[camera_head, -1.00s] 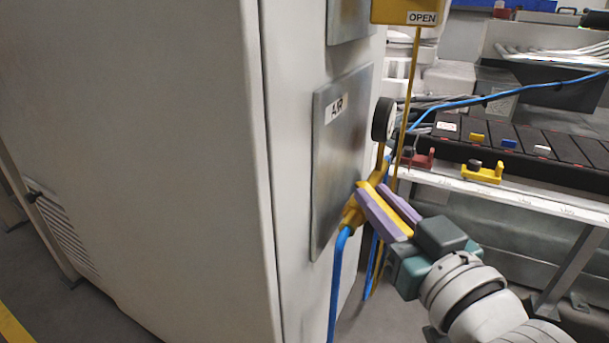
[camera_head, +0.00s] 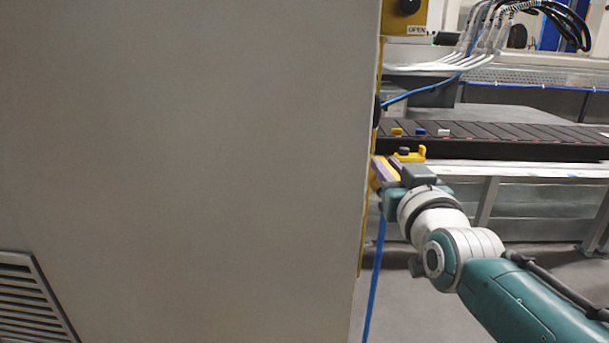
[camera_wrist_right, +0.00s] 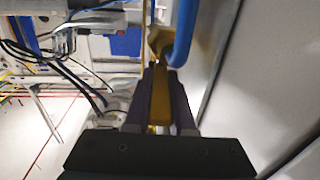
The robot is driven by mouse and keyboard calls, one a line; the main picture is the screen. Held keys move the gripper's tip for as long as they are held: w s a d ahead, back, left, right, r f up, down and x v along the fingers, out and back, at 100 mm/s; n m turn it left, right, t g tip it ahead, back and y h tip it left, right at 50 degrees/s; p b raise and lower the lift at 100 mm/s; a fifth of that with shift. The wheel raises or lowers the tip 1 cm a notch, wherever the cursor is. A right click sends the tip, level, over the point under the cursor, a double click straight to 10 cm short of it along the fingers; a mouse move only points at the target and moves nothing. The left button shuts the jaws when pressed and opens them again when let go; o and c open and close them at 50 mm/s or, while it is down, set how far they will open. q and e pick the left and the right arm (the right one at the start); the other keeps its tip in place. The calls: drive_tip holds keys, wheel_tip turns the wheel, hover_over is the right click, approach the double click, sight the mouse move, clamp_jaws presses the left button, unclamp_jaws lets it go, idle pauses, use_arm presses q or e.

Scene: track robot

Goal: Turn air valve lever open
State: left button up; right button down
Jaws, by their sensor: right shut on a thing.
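My right gripper (camera_head: 384,172) is at the right edge of the large grey cabinet (camera_head: 190,150) in the head view, its purple fingers partly hidden by the cabinet edge. In the right wrist view the fingers (camera_wrist_right: 161,95) are shut on the yellow valve lever (camera_wrist_right: 160,100), which lies lengthwise between them. The yellow valve body (camera_wrist_right: 160,42) and a blue hose (camera_wrist_right: 183,35) are just beyond the fingertips. The air panel face is hidden in the head view. My left gripper is not in view.
A yellow box labelled OPEN (camera_head: 405,15) is above the gripper at the cabinet edge. A blue hose (camera_head: 374,285) hangs below. A conveyor (camera_head: 500,143) with small coloured blocks runs behind on the right. A vent (camera_head: 30,300) is at lower left.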

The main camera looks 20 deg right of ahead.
drive_tip(key=shift+a, duration=0.1)
idle(0.3)
drive_tip(key=c, duration=0.8)
unclamp_jaws()
drive_tip(key=shift+w, duration=0.1)
drive_tip(key=shift+o, duration=0.2)
